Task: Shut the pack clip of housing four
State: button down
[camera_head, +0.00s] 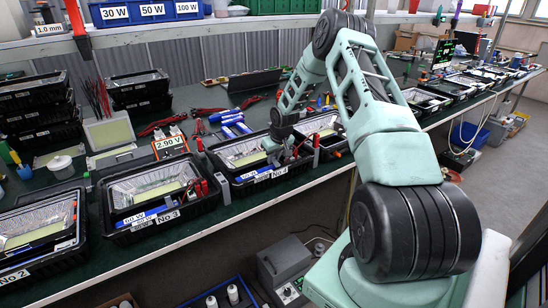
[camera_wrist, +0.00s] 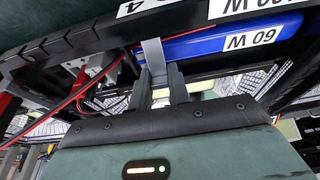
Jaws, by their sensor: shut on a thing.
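Housing four (camera_head: 237,182) is a black tray with a silver reflector, labelled "No 4", on the bench in the head view. My gripper (camera_head: 272,146) reaches down into its right part, and the arm hides some of it. In the wrist view a blue pack (camera_wrist: 205,44) marked "60 W" lies beside the black tray wall. A flat grey strip, the pack clip (camera_wrist: 154,54), stands at the pack's left end. My gripper (camera_wrist: 160,80) is shut on this clip between its two dark fingers. Whether the clip is latched cannot be told.
Housing three (camera_head: 113,233) stands to the left, with red and black leads. Another housing (camera_head: 322,132) is close on the right. Blue tubes (camera_head: 230,122) lie behind housing four. In the wrist view a red cable (camera_wrist: 92,92) runs left of my fingers.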

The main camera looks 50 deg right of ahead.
jog(key=c, duration=1.3)
grip_release()
jog(key=b+v, duration=0.2)
jog(key=v, duration=1.5)
jog(key=shift+r, duration=0.2)
jog(key=s+a+r+n+g+y, duration=0.1)
jog(key=s+a+n, duration=0.1)
jog(key=a, duration=1)
jog(key=s+a+r+n, duration=0.2)
jog(key=a, duration=0.9)
jog(key=s+a+r+n+g+y, duration=0.1)
jog(key=s+a, duration=0.1)
jog(key=a, duration=1)
jog(key=s+a+n, duration=0.1)
jog(key=s+a, duration=0.3)
jog(key=s, duration=0.4)
jog(key=s+a+n+g, duration=0.1)
jog(key=s+a+n, duration=0.1)
jog(key=s+a, duration=0.3)
jog(key=s+a+n, duration=0.2)
jog(key=s+a, duration=0.2)
jog(key=s, duration=0.7)
jog(key=shift+s+a+g+h, duration=0.2)
jog(key=shift+a+g+h, duration=0.1)
jog(key=shift+a, duration=0.1)
